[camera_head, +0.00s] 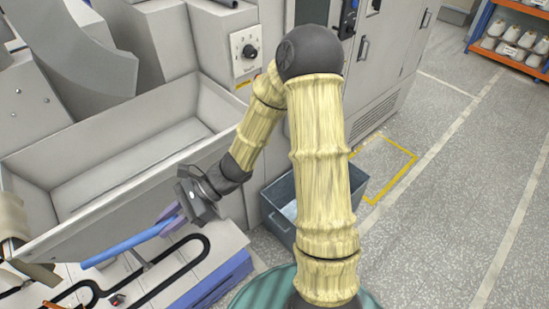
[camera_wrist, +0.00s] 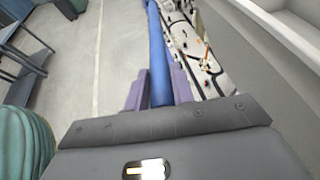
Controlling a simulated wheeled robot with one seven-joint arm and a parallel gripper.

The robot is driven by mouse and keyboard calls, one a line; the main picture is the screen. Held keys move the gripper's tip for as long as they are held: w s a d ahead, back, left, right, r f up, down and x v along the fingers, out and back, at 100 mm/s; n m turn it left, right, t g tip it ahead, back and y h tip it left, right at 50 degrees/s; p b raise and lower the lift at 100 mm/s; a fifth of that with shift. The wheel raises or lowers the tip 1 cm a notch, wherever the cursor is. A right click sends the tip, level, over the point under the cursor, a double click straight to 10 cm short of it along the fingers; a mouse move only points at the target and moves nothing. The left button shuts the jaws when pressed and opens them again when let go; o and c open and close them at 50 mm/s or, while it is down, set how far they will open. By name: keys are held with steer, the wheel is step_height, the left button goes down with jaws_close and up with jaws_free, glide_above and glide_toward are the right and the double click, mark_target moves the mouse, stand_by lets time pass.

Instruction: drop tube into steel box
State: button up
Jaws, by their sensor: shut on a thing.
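A long blue tube (camera_head: 128,245) is held near one end by my gripper (camera_head: 172,218), above the pale ledge in front of the machine's trough. The wrist view shows the same tube (camera_wrist: 158,50) between the two purple fingers of my gripper (camera_wrist: 159,88), pointing away from the palm. An open grey-blue box (camera_head: 277,222) stands on the floor to the right of the gripper, partly hidden behind my arm. Its inside is only partly visible. The tube is outside it. The box cannot be made out in the wrist view.
A large pale trough (camera_head: 185,158) lies behind the tube. The ledge below carries a black curved track (camera_head: 165,283) and small parts. A grey cabinet (camera_head: 400,50) stands behind the box. Open floor (camera_head: 440,200) lies to the right, with a yellow-marked square (camera_head: 395,165).

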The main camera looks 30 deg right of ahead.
steer(key=w+d+f+m+t+h+b, duration=0.1)
steer(key=w+d+f+m+t+b, duration=0.1)
steer(key=d+f, duration=0.4)
steer(key=w+d+f+m+t+h+b, duration=0.1)
steer(key=d+f, duration=0.6)
steer(key=f, duration=0.8)
steer(key=w+d+f+m+t+b, duration=0.3)
steer(key=w+d+f+m+t, duration=0.1)
steer(key=f, duration=0.6)
steer(key=shift+d+f+m+t+h+b, duration=0.15)
steer(key=shift+d+m+t+h+b, duration=0.35)
steer(key=shift+d+t, duration=0.65)
steer(key=shift+d, duration=0.15)
